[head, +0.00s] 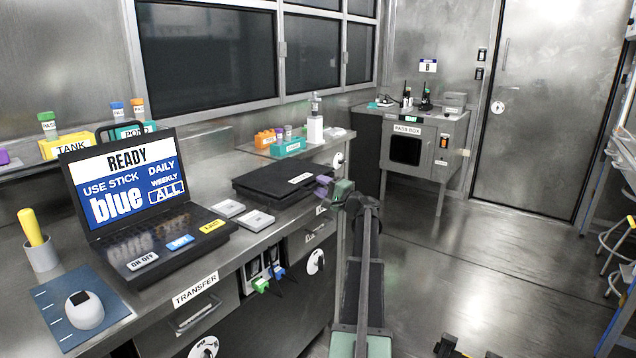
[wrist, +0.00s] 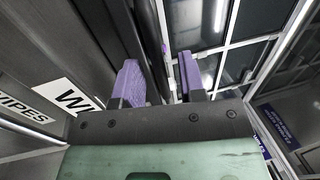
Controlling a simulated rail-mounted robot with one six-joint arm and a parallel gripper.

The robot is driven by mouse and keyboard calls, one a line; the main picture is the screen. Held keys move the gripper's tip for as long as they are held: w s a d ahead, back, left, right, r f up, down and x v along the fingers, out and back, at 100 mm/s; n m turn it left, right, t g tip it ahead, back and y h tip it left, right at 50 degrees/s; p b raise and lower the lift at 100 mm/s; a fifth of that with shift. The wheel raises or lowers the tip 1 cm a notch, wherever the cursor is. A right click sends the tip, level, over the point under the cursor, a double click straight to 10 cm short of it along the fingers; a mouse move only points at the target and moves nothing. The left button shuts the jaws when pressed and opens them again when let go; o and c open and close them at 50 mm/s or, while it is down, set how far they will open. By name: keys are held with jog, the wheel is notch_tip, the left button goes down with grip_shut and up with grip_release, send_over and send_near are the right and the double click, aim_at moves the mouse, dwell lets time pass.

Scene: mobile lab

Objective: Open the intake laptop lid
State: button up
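A flat, closed black laptop (head: 272,186) with a small white label lies on the steel counter; I cannot read the label. A second laptop (head: 140,200) stands open at the left with a lit screen that reads READY. My gripper (head: 323,190) is at the right end of the closed laptop, near its front corner. In the wrist view my gripper (wrist: 160,78) shows two purple fingers set apart, with dark edges of something behind or between them. I cannot tell whether a finger touches the lid.
Two small white cards (head: 242,214) lie between the laptops. A teal rack (head: 288,147) and a white bottle (head: 315,130) stand behind the closed laptop. Below the counter edge are drawers and colored clips (head: 262,285). The floor (head: 460,250) to the right is open.

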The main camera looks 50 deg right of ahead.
jog(key=shift+w+r, duration=0.15)
jog(key=shift+w, duration=0.65)
grip_shut()
